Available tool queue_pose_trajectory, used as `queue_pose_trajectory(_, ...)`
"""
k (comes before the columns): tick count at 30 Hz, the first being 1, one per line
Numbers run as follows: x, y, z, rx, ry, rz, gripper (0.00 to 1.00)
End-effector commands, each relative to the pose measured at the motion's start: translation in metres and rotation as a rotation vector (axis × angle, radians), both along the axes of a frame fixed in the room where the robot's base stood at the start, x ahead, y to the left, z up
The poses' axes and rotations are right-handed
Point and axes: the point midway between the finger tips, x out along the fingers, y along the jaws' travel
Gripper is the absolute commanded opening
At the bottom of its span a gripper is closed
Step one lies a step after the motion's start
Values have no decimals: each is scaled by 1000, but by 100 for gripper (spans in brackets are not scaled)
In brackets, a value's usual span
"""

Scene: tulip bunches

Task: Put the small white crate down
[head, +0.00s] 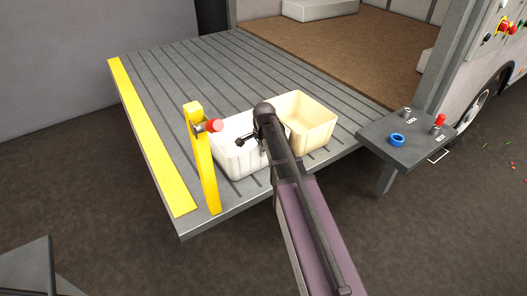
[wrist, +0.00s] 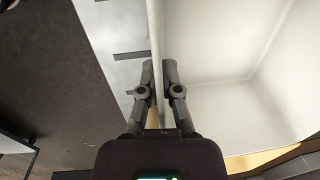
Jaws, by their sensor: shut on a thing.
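The small white crate (head: 235,162) is upright at the near edge of the grey slatted platform (head: 215,75) in the head view. In the wrist view, the fingers of my gripper (wrist: 159,72) are shut on one wall of it, one finger on each side. The inside of the white crate (wrist: 215,100) fills the right of that view and looks empty. My arm hides part of the crate in the head view. I cannot tell whether its base touches the platform or hangs just above it.
A cream crate (head: 318,133) stands close on the right. A yellow post (head: 205,165) with a red knob (head: 214,126) rises just left of the white crate. A yellow strip (head: 150,140) marks the platform's left edge. A grey control shelf (head: 420,135) juts out at right. Platform behind the crates is clear.

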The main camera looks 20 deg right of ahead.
Motion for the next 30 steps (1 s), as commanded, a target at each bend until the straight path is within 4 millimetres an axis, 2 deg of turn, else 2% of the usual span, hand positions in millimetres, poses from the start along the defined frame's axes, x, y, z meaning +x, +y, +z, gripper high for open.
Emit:
queue_pose_trajectory(1, 0, 0, -2, 0, 0, 0, 8)
queue_pose_trajectory(4, 0, 0, -1, 0, 0, 0, 38)
queue_pose_trajectory(5, 0, 0, -1, 0, 0, 0, 43)
queue_pose_trajectory(20, 0, 0, 2, 0, 0, 0, 43)
queue_pose_trajectory(30, -2, -1, 21, 0, 0, -1, 43)
